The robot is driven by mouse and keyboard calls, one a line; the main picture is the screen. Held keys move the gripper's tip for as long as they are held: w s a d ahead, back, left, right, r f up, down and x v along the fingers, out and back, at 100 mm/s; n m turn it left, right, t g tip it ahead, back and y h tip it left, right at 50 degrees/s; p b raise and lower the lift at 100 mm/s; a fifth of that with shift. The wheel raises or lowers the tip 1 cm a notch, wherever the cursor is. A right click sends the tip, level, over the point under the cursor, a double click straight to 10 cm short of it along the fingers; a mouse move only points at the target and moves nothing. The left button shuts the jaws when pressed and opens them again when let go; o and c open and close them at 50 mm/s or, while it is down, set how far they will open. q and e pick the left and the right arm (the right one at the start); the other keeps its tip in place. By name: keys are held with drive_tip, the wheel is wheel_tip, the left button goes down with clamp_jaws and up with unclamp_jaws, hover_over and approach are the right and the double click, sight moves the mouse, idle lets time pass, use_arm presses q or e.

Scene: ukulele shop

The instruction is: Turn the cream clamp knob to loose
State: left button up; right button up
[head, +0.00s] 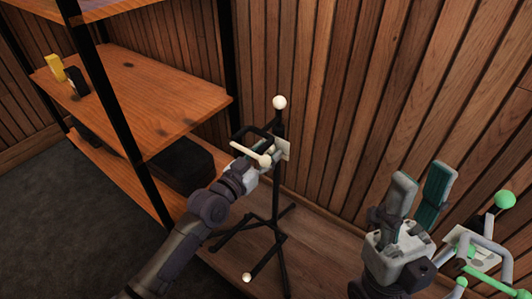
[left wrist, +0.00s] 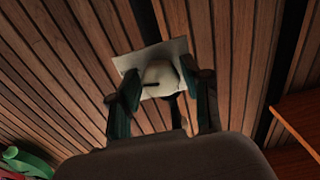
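The cream clamp knob (left wrist: 162,76) shows in the left wrist view in front of a pale plate (left wrist: 128,64), with a dark mark on its face. My left gripper (left wrist: 165,88) has one finger on each side of the knob. Whether both fingers touch it is unclear. In the head view, my left gripper (head: 257,150) is at the pale plate (head: 284,148) on a black stand (head: 277,190) with a cream ball (head: 279,102) on top. My right gripper (head: 423,183) is open and empty, at the right.
A similar stand with green parts (head: 505,200) is at the far right, close to my right gripper. A wooden shelf unit (head: 150,95) stands left of the black stand, holding a yellow item (head: 54,67) and a dark item (head: 77,80). A wood-panelled wall (head: 350,80) is behind.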

use_arm(q)
drive_tip(key=c, duration=0.7)
